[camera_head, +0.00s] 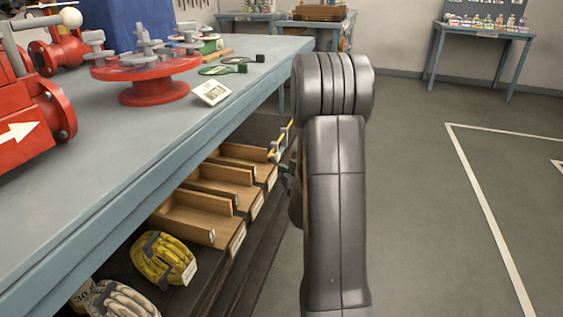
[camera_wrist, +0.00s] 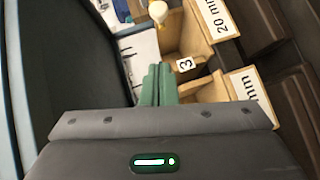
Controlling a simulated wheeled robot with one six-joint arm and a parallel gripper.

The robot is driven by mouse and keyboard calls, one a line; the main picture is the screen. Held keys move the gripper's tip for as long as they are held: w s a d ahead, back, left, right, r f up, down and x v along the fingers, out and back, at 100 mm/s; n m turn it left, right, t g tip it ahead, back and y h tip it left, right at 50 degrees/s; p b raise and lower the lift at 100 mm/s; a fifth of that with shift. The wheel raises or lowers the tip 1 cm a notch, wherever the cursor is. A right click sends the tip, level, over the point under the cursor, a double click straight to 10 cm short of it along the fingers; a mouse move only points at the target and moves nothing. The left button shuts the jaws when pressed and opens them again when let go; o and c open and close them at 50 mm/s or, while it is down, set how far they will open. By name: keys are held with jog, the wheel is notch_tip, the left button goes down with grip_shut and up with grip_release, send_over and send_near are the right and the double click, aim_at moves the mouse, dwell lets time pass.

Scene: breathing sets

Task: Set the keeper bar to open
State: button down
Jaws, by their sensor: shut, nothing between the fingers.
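I cannot tell for sure which part is the keeper bar. A pale yellow knob (camera_wrist: 157,12) on a short stem shows at the top of the wrist view, beside the wooden bins. A thin yellow piece (camera_head: 280,143) stands at the far end of the bin row in the head view, partly hidden by my arm. My gripper (camera_wrist: 156,72) shows its green fingertips together, with nothing between them. They point toward the bins, below the knob in the wrist picture and apart from it. In the head view my arm hides most of the gripper.
Wooden bins (camera_head: 188,222) with white labels line the shelf under the blue bench (camera_head: 150,120). Red flanged parts (camera_head: 155,90) stand on the bench top. The floor (camera_head: 430,200) to the right is clear.

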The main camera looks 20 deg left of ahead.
aim_at(278, 156)
jog(key=w+a+f+b, duration=0.2)
jog(key=w+a, duration=0.3)
jog(key=w, duration=0.3)
jog(key=shift+f, duration=0.1)
jog(key=shift+w+f+b, duration=0.1)
jog(key=shift+w+b, duration=0.3)
jog(key=shift+w, duration=0.5)
jog(key=shift+s, duration=0.1)
